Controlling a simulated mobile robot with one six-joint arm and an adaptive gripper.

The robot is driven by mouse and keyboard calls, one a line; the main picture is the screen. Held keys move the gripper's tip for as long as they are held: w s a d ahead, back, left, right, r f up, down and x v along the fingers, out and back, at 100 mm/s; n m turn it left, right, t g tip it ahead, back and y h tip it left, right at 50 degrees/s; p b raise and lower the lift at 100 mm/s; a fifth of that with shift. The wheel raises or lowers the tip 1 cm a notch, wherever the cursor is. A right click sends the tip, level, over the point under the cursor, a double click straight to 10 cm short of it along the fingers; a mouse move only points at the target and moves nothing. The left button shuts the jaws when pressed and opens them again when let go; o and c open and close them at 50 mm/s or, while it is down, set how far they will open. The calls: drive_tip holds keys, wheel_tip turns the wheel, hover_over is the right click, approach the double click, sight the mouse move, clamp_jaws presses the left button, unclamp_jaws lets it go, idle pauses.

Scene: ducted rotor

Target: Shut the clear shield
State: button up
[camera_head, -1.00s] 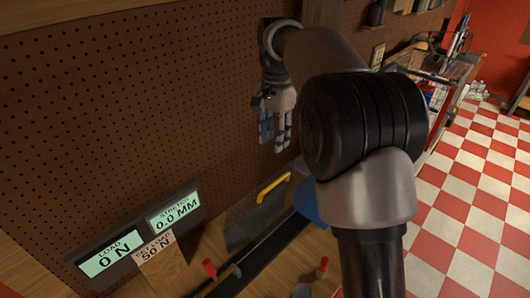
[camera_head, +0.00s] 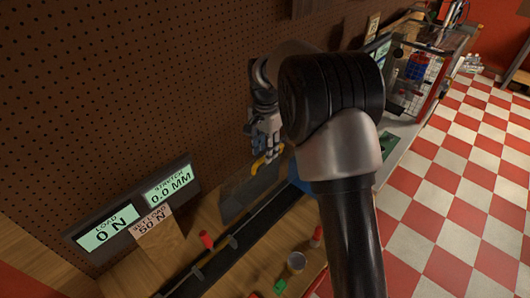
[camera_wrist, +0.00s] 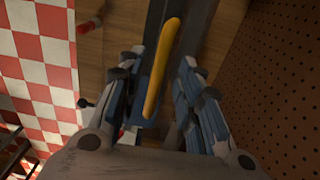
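The clear shield (camera_head: 236,197) shows as a dark see-through panel above the long black bench fixture, against the pegboard side. Whether it stands raised is hard to tell. Its yellow handle (camera_head: 259,166) is at the panel's upper right end. My gripper (camera_head: 270,153) is at that handle, and its fingers cover part of it. In the wrist view the yellow handle (camera_wrist: 163,62) runs lengthwise between the spread fingers of my gripper (camera_wrist: 158,80), with gaps on both sides. The gripper is open, and no grip on the handle shows.
A load and stretch display (camera_head: 135,215) stands at the left with a set-load card (camera_head: 152,232). Red-capped pieces (camera_head: 207,240) and a small metal cup (camera_head: 296,262) are on the wooden bench. The pegboard (camera_head: 130,90) rises close behind my gripper. A wire rack stands at the right.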

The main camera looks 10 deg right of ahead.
drive_tip(key=shift+f, duration=0.9)
drive_tip(key=shift+c, duration=0.2)
clamp_jaws()
